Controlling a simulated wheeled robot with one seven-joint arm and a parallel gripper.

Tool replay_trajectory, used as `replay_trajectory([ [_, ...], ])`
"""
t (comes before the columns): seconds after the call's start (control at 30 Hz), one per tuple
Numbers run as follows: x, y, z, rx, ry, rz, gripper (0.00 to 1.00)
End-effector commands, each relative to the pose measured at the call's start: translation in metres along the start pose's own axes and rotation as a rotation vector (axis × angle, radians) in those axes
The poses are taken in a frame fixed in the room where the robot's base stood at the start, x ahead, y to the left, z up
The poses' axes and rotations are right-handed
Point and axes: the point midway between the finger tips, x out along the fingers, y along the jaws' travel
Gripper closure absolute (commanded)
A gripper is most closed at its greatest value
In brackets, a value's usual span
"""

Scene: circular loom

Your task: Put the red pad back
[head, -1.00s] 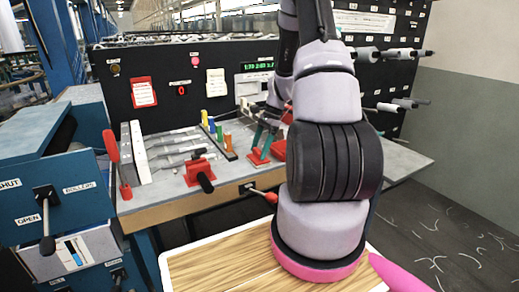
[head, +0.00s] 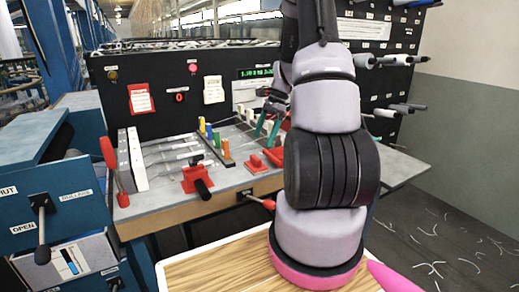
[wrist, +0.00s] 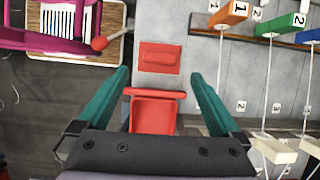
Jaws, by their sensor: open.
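A flat red block with a raised ridge, apparently the red pad (wrist: 160,57), lies on the grey bench top. In the head view the red pad (head: 256,162) is near the bench's front edge. A second red piece, like a framed holder (wrist: 154,112), stands close beside it; its lower part is hidden by my gripper body. The pad and holder are apart. In the head view my gripper (head: 268,127) hangs above the red pieces, partly hidden by my arm.
Numbered coloured blocks (wrist: 234,14) with cords lie beside the red pieces. A red clamp with a black handle (head: 197,178) stands on the bench to the left. A red-tipped lever (head: 262,202) juts from the front edge. A wooden-topped tray (head: 215,268) is nearest me.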

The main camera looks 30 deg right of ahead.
Motion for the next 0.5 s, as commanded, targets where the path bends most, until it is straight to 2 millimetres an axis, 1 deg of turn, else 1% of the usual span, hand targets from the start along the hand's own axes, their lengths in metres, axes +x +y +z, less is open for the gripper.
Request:
replay_trajectory([
  [0.03,-0.011,-0.001,0.000,-0.001,0.003,-0.004,0.00],
  [0.1,-0.022,-0.001,0.000,0.000,0.002,-0.003,0.00],
  [0.27,-0.037,0.000,0.001,-0.001,0.001,-0.002,0.00],
  [0.33,-0.044,0.000,0.005,-0.016,0.008,-0.006,0.00],
  [0.37,-0.048,0.001,0.009,-0.029,0.013,-0.010,0.00],
  [0.43,-0.060,0.003,0.025,-0.082,0.035,-0.027,0.00],
  [0.47,-0.067,0.004,0.034,-0.113,0.047,-0.037,0.00],
  [0.5,-0.077,0.007,0.049,-0.162,0.067,-0.052,0.00],
])
